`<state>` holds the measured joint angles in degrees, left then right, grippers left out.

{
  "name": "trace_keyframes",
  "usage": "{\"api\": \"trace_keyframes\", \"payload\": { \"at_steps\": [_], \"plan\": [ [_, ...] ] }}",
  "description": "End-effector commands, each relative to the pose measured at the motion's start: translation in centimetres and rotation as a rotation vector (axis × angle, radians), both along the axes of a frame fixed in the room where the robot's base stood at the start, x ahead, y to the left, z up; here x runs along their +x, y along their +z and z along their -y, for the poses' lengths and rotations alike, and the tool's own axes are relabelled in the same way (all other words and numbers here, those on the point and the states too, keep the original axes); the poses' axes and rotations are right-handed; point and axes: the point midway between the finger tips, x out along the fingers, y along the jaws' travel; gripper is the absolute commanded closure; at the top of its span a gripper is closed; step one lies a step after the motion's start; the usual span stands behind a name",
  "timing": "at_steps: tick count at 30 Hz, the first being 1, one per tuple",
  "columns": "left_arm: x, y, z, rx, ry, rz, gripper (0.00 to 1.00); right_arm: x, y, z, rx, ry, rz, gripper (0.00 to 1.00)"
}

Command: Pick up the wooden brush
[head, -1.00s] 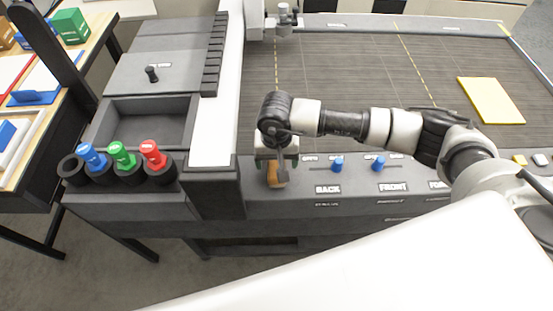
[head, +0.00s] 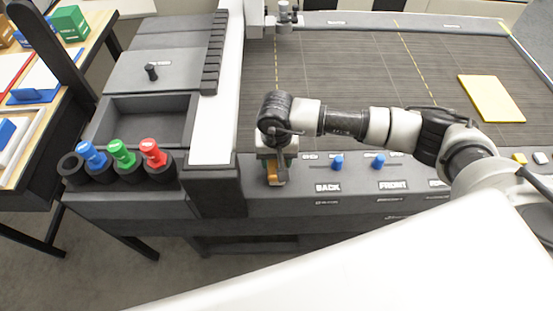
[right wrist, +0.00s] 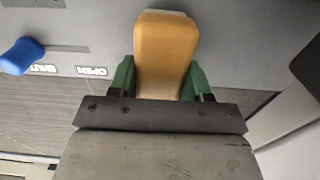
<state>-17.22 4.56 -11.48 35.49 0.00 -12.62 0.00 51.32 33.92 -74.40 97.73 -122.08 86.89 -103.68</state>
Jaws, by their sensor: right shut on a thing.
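The wooden brush (head: 276,178), with an orange-brown wooden body, is on the grey front panel of the machine, left of the BACK label. My right gripper (head: 276,170) points down over it and is shut on it. In the right wrist view the brush (right wrist: 165,50) sits between the green fingertips of the right gripper (right wrist: 163,78). The underside of the brush is hidden, so I cannot tell whether it still touches the panel. My left gripper is not in view.
Blue knobs (head: 337,163) stand just right of the brush. A dark post (head: 213,190) and white beam (head: 216,130) rise close on its left. Blue, green and red bottles (head: 122,154) stand in holders further left. A yellow sheet (head: 491,99) lies on the slatted bed (head: 340,80).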

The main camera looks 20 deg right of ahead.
Motion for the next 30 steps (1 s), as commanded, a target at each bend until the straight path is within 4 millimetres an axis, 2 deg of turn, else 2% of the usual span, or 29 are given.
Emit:
{"api": "trace_keyframes", "payload": {
  "at_steps": [5, 8, 21, 25, 30],
  "plan": [
    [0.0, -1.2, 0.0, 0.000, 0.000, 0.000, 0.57, 0.1, 1.5, 0.0, 0.002, 0.002, 0.006, 0.77],
    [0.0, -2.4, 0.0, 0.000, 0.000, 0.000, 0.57, 0.2, 3.4, 0.0, 0.002, 0.003, 0.010, 0.77],
    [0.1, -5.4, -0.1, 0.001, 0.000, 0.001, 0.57, -8.3, 8.9, 3.3, 0.001, 0.001, 0.004, 0.77],
    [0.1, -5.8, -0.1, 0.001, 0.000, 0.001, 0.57, -9.8, 10.0, 3.9, 0.001, 0.000, 0.004, 0.77],
    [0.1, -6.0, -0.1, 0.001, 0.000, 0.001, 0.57, -10.8, 10.7, 4.2, -0.001, 0.000, 0.003, 0.77]
  ]
}}
